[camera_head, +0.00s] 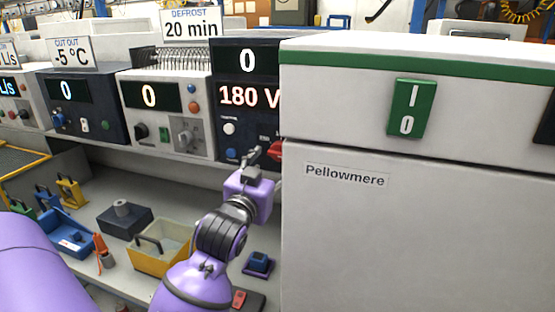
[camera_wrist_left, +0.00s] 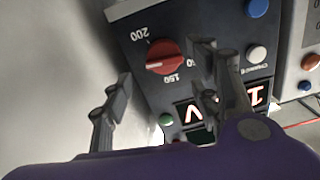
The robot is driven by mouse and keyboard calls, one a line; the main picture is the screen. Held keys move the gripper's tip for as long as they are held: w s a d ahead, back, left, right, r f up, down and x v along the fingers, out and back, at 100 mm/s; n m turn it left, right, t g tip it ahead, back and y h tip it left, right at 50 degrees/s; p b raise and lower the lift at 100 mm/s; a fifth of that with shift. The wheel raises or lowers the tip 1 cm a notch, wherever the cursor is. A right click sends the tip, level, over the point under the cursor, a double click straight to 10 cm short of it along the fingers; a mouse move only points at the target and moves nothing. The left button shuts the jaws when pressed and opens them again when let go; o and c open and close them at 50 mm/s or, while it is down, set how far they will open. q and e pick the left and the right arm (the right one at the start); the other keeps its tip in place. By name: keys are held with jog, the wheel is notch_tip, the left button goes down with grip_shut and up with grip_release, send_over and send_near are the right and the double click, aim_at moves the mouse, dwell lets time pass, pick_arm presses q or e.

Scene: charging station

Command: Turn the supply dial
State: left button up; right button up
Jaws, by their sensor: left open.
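The supply dial is a red knob (camera_wrist_left: 165,57) with a white pointer line, on the dark supply unit in the left wrist view. Marks 200 and 150 stand around it, upside down there. In the head view the supply unit (camera_head: 230,115) shows 0 and 180 V, and the red dial (camera_head: 276,150) peeks out beside the white cabinet, partly hidden. My left gripper (camera_head: 262,154) is open in front of the unit, close to the dial. In the left wrist view the fingers (camera_wrist_left: 160,80) are spread to either side below the dial, with no visible contact. My right gripper is not in view.
The white Pellowmere cabinet (camera_head: 345,240) with a green switch (camera_head: 406,109) stands tight to the right of the dial. A yellow bin (camera_head: 158,261) and a blue tray (camera_head: 68,232) are on the lower bench.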

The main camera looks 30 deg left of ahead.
aim_at(278, 155)
pick_arm(q)
jog(key=x, duration=0.6)
jog(key=shift+w+a+r, duration=0.15)
jog(key=shift+w, duration=0.1)
jog(key=c, duration=1.1)
jog(key=shift+n, duration=0.7)
jog(key=o, duration=1.1)
jog(key=shift+r, duration=0.1)
jog(key=v, duration=1.2)
